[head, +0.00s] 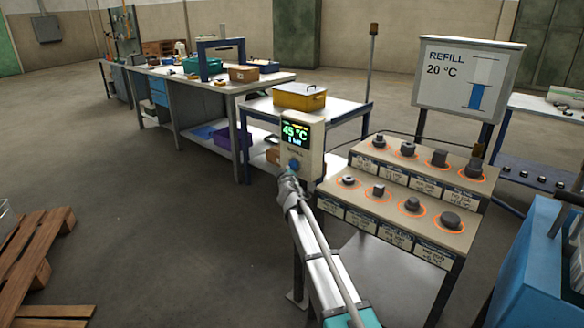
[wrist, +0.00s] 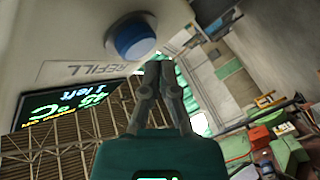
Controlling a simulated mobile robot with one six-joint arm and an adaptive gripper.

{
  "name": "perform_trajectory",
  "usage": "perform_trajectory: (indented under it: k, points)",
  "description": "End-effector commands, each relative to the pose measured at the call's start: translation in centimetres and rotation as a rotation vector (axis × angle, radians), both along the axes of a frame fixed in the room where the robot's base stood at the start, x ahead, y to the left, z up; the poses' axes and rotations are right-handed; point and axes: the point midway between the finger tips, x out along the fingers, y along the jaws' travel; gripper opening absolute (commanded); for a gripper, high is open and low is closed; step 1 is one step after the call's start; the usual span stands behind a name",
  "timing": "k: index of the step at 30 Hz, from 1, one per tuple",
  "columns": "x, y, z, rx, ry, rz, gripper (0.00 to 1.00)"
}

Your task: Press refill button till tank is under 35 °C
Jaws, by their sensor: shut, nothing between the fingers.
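The refill button (head: 294,165) is a round blue button on a pale control box (head: 313,160). In the wrist view the button (wrist: 135,40) sits beside the word REFILL. The display (head: 296,134) on the box reads 45 °C with a smaller line below; in the wrist view the display (wrist: 65,105) shows "1 left". My gripper (head: 287,181) is shut and empty, just below the button in the head view. In the wrist view my gripper's fingertips (wrist: 159,72) are close to the button; whether they touch it I cannot tell.
A sign (head: 468,78) reads REFILL 20 °C with a partly blue gauge. A stepped rack (head: 400,218) with several dark parts stands right of the box. A yellow case (head: 300,96) sits on a table behind. A wooden pallet (head: 36,250) lies at left; floor between is clear.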

Motion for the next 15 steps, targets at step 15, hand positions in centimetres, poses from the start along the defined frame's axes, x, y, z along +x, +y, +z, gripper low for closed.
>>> perform_trajectory:
  k: [15]
  points:
    - [0.64,-0.55,0.03,0.0,0.0,0.0,0.0]
